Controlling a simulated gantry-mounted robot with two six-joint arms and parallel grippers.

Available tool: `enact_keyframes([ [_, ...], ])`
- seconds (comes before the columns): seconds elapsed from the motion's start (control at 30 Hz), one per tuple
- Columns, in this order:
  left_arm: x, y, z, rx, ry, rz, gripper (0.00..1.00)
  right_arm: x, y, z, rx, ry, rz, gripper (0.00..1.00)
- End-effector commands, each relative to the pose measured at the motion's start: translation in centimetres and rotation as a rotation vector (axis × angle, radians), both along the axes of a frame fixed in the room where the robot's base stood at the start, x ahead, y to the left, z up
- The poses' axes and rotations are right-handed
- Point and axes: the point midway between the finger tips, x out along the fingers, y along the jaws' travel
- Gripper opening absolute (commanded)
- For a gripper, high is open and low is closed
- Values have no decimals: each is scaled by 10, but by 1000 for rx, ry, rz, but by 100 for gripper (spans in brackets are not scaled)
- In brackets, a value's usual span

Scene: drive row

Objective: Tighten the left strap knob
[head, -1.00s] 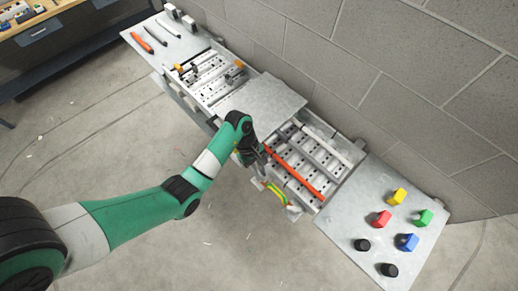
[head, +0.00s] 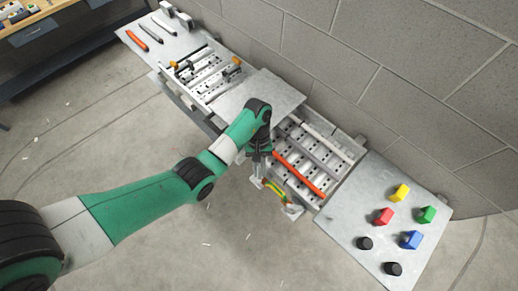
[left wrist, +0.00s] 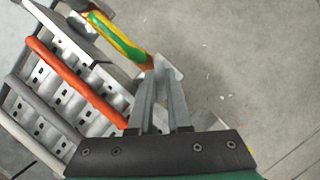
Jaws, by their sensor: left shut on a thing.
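A yellow-and-green strap (head: 275,190) hangs along the front of the near tray, and also shows in the left wrist view (left wrist: 112,33). Its left end, with a small orange-brown part (left wrist: 147,61), meets the tips of my left gripper (left wrist: 163,72). My left gripper (head: 258,170) points down there and is shut on the left strap knob, which is mostly hidden between and behind the fingers. A pale bracket (head: 292,210) stands at the strap's right end. My right gripper is in neither view.
An orange bar (head: 299,174) lies in the near tray (head: 352,150), close beside my gripper. Coloured blocks and black knobs sit on the right panel (head: 345,215).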

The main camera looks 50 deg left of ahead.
Motion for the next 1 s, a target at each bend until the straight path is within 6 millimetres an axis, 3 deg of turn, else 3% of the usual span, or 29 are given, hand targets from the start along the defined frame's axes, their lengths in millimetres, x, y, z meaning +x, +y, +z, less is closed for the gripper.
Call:
enact_keyframes([
  [0.47,0,-1,1,-4,2,-15,0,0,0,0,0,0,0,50],
  [0.5,0,-1,1,-4,2,-15,23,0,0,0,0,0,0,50],
  [0.63,0,-1,0,-3,1,-14,46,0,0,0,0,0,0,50],
  [1.0,3,-3,7,-1,0,-21,46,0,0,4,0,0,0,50],
])
